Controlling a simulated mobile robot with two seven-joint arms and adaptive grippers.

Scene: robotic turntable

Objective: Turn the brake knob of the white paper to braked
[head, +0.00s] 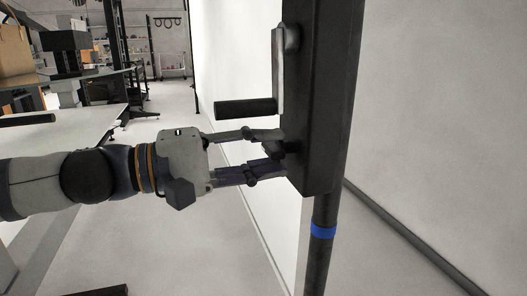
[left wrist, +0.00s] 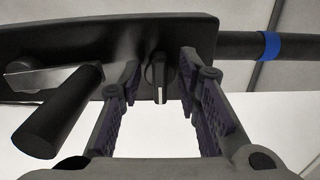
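The brake knob (left wrist: 159,72) is a small dark knob with a pale pointer line, on a long black housing (left wrist: 110,42). In the left wrist view its line runs up and down the picture. My left gripper (left wrist: 160,88) is open, with one finger on each side of the knob and a visible gap on both sides. In the head view my left gripper (head: 272,151) reaches from the left to the lower part of the upright housing (head: 325,90); its fingertips partly hide the knob. The white paper (head: 228,70) hangs behind the housing. My right gripper is not in view.
A crank with a black handle (head: 246,108) sticks out from the housing just above my left gripper. A black pole with a blue band (head: 323,230) runs below the housing. Workbenches (head: 75,135) stand at the left, with open floor between.

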